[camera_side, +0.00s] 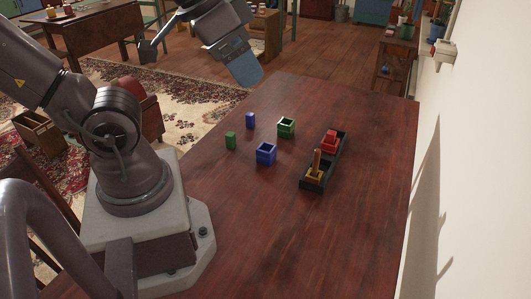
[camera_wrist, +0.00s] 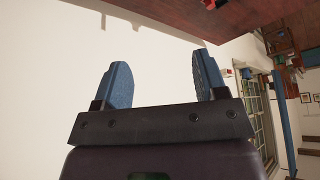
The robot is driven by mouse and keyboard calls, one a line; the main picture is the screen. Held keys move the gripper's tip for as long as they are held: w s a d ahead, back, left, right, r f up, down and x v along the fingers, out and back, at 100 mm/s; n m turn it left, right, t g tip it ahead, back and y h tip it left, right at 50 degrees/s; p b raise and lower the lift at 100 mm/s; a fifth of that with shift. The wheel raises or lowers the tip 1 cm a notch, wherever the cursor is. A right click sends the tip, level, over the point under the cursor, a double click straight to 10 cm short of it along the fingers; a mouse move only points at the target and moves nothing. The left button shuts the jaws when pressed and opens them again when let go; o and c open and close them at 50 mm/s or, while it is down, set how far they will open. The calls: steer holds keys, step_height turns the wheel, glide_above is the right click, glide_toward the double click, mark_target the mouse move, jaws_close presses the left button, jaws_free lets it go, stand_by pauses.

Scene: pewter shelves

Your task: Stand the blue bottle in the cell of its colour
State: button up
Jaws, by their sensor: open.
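The blue bottle (camera_side: 250,120), small and dark blue, stands upright on the table, left of the green cell. The blue cell (camera_side: 265,154), an open square box, stands apart on the table, nearer the camera and slightly right of the bottle; it looks empty. My gripper (camera_side: 243,72) is raised beyond the table's far left part, above and behind the bottle in the side view, touching nothing. In the wrist view, its two blue fingers (camera_wrist: 161,60) are spread apart with nothing between them. The bottle and blue cell cannot be made out there.
A green bottle (camera_side: 230,141) stands left of the blue cell. An open green cell (camera_side: 286,127) is behind it. A black tray (camera_side: 307,184) at right holds a red item and a tan upright one in a yellow cell. The front and right of the table (camera_side: 350,230) are clear.

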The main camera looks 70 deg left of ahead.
steer(key=shift+o, duration=0.6)
steer(key=m+g, duration=0.6)
steer(key=m, duration=0.3)
glide_above(266, 149)
steer(key=d, duration=0.1)
step_height(266, 149, down, 21)
steer(key=f, duration=1.2)
steer(key=shift+s+d+f, duration=0.2)
steer(key=shift+s+d, duration=0.05)
steer(key=shift+d, duration=0.05)
steer(key=shift+c, duration=0.2)
